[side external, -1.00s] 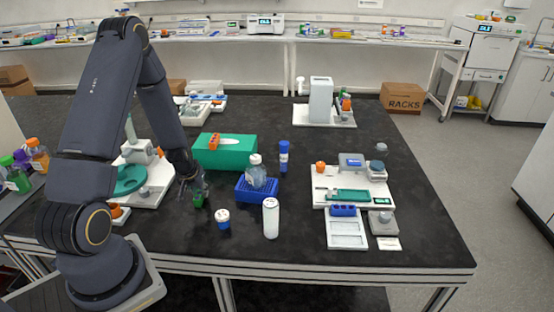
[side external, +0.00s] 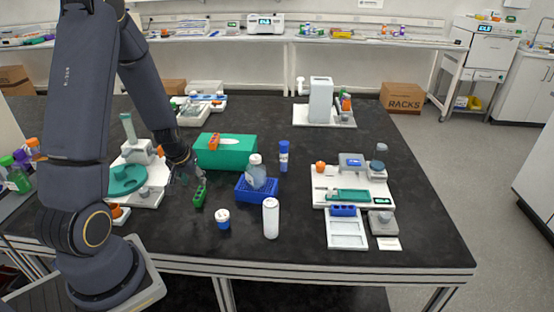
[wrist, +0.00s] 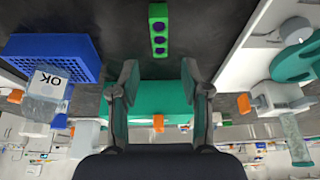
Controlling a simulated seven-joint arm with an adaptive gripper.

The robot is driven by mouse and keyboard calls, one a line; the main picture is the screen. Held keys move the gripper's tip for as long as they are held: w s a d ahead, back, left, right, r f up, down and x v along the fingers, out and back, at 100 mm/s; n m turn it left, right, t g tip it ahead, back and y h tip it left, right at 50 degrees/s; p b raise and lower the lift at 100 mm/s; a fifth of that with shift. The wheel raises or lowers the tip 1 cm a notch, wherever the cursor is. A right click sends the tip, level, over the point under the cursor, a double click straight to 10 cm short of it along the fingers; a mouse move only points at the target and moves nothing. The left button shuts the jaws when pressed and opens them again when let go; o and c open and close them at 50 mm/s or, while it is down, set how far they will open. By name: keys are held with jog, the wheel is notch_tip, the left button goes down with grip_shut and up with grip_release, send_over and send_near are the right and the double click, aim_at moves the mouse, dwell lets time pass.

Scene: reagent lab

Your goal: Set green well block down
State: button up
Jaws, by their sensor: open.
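The green well block (side external: 199,196) is a small narrow block lying on the black bench, left of the blue rack. The wrist view shows it (wrist: 158,30) with dark purple wells along its top, at the top centre and beyond my fingertips. My gripper (side external: 187,177) is just above and behind the block in the side view.
The blue rack (side external: 243,193) with a clear bottle (side external: 256,172) is right of the block. A teal box (side external: 237,155) is behind. A white station with a teal dish (side external: 127,180) is left.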

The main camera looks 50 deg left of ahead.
jog(key=w+d+r+m+t+h, duration=0.15)
jog(key=d+r+m, duration=0.35)
jog(key=d+r, duration=1.1)
jog(key=s+d+r+m+h, duration=0.1)
jog(key=s+d+r+m, duration=0.3)
jog(key=s+d+r, duration=0.4)
jog(key=shift+s+t+h, duration=0.35)
jog(key=shift+s+t, duration=0.1)
jog(key=shift+s, duration=0.25)
